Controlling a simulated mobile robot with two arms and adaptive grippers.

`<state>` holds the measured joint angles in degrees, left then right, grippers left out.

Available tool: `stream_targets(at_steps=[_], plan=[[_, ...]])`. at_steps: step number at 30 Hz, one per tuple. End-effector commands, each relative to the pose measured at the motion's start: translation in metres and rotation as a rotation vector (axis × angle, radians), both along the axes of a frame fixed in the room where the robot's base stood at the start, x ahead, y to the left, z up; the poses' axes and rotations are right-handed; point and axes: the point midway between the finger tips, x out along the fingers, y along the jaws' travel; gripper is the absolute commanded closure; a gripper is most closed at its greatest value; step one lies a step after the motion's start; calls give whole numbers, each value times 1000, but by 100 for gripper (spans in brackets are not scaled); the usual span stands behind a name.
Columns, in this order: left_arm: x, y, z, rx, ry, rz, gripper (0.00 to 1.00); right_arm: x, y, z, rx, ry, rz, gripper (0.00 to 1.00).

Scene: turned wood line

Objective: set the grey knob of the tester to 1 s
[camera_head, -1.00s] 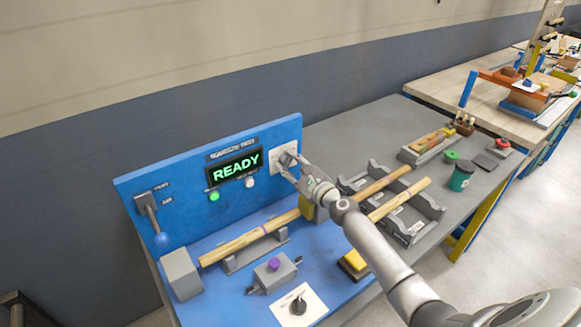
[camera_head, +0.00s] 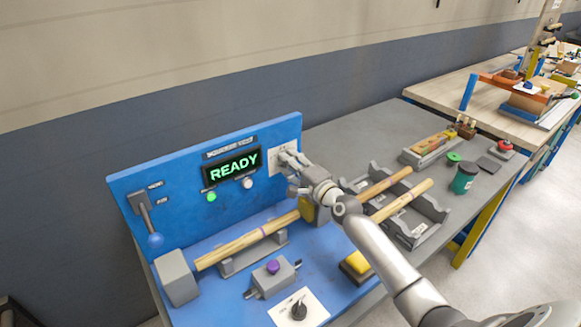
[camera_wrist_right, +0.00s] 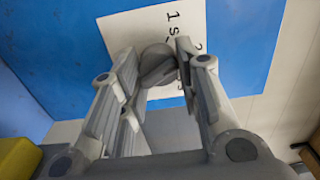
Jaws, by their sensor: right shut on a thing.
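The tester is a blue panel (camera_head: 130,200) with a lit display (camera_head: 232,166) reading READY. The grey knob (camera_wrist_right: 157,68) sits on a white dial plate (camera_wrist_right: 118,32) at the panel's right end. My right gripper (camera_wrist_right: 157,58) is shut on the knob, with one finger on each side of it. In the head view the right gripper (camera_head: 289,160) hides most of the knob. The "1 s" mark (camera_wrist_right: 175,22) shows just beyond the knob; other marks to its right are partly covered by a finger. I cannot tell exactly where the knob points. My left gripper is not in view.
A lever with a blue ball (camera_head: 155,239) is at the panel's left. A wooden spindle (camera_head: 245,240) lies across the tester base. A black knob (camera_head: 299,311) on a white plate is at the front. A grey rack (camera_head: 425,220) with wooden pieces stands to the right.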

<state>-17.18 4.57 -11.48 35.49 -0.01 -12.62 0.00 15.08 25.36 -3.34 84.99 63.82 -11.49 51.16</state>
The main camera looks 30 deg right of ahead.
Motion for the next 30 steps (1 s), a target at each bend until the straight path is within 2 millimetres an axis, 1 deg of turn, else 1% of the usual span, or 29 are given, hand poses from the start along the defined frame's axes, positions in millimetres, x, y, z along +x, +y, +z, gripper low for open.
stream_targets(at_steps=[1,6,15,21,30], plan=[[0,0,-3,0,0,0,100,0,0,-3,-47,-3,2,93],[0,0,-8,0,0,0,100,0,1,-2,-202,-25,2,93],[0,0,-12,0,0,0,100,0,1,-1,-428,-57,2,93],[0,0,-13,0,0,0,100,0,1,-1,-523,-70,3,93],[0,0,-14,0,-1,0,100,0,1,0,-582,-78,3,93]])
